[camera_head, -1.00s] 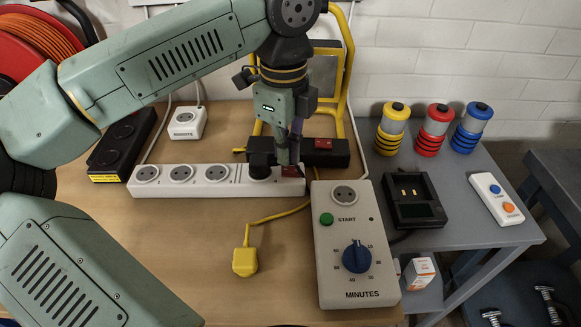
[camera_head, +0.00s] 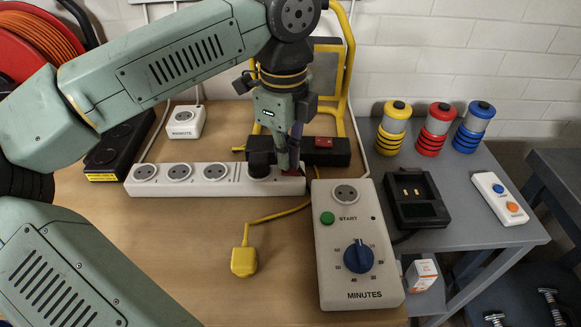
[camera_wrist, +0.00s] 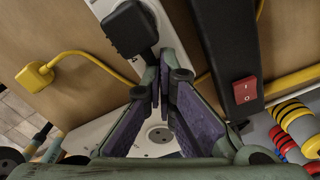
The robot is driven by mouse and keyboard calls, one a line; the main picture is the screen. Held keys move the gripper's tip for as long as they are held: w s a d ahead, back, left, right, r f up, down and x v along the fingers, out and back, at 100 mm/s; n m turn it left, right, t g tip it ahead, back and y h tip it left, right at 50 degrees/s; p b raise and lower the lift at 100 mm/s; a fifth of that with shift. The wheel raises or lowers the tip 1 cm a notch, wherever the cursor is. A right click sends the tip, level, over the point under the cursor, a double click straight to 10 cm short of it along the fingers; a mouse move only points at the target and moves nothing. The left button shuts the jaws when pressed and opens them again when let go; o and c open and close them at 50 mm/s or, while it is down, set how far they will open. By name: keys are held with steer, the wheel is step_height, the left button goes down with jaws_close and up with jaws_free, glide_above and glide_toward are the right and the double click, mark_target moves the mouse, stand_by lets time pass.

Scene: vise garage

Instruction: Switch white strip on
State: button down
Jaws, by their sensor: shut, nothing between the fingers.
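The white strip (camera_head: 215,189) lies on the wooden bench, with several sockets and a black plug (camera_head: 259,160) in its right-hand socket. It shows partly at the top of the wrist view (camera_wrist: 104,9). My gripper (camera_head: 289,166) points down at the strip's right end, right of the plug. Its fingers are shut and empty, with tips close together in the wrist view (camera_wrist: 158,72).
A black strip (camera_head: 341,152) with a red switch (camera_head: 323,142) lies just behind. The white timer box (camera_head: 360,285) stands close in front to the right. A yellow plug (camera_head: 244,261) and its cord lie in front. A yellow stand rises behind my gripper.

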steer(key=shift+f+b, duration=0.35)
steer(key=shift+r, duration=0.15)
steer(key=shift+r+p, duration=2.05)
steer(key=shift+r, duration=1.35)
